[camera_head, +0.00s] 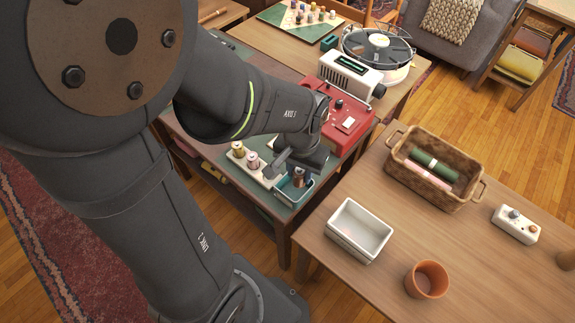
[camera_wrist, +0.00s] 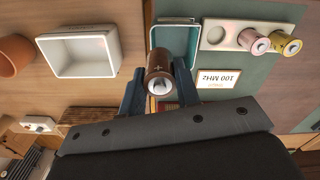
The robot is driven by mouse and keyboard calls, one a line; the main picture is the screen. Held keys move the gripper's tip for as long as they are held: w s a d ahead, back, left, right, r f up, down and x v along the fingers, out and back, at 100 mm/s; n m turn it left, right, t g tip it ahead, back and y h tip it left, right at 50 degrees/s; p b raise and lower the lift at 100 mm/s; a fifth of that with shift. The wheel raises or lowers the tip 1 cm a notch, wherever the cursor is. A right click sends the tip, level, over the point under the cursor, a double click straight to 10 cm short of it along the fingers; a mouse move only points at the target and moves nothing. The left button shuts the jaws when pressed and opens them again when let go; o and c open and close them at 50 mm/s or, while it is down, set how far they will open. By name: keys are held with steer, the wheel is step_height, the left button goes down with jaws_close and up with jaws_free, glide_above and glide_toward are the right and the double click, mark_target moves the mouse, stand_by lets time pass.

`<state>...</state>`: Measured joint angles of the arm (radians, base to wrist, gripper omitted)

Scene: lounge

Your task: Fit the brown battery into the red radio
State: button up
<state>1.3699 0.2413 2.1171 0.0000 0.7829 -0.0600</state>
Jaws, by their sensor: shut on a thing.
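My gripper (camera_head: 298,174) is shut on the brown battery (camera_wrist: 158,71), which sits between the two fingers with its metal end facing the wrist camera. In the head view the brown battery (camera_head: 299,179) shows at the teal tray (camera_head: 284,197); I cannot tell whether it touches the tray floor. The teal tray (camera_wrist: 153,36) also shows behind the battery in the wrist view. The red radio (camera_head: 346,126) stands on the green-topped table beyond my gripper, partly hidden by my arm. Its battery opening cannot be made out.
A white holder (camera_wrist: 217,38) beside the teal tray carries a pink battery (camera_wrist: 252,39) and a yellow battery (camera_wrist: 284,45). A cream device (camera_head: 345,75) stands behind the radio. The wooden table at right bears a white bin (camera_head: 340,239), a terracotta pot (camera_head: 427,282) and a wicker basket (camera_head: 420,190).

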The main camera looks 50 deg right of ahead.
steer(key=shift+s+r, duration=0.25)
steer(key=w+d+r, duration=0.1)
steer(key=w+d, duration=1.1)
steer(key=d, duration=0.4)
steer(key=w+d+r, duration=0.1)
steer(key=w+d, duration=1.1)
steer(key=d, duration=0.4)
steer(key=shift+s+a+f, duration=0.1)
steer(key=shift+a+f, duration=0.05)
steer(key=shift+f, duration=1.35)
steer(key=shift+s+a+f, duration=0.1)
steer(key=shift+f, duration=1.35)
steer(key=shift+f, duration=0.95)
steer(key=o, duration=1.1)
steer(key=shift+r, duration=0.1)
steer(key=shift+r, duration=3.65)
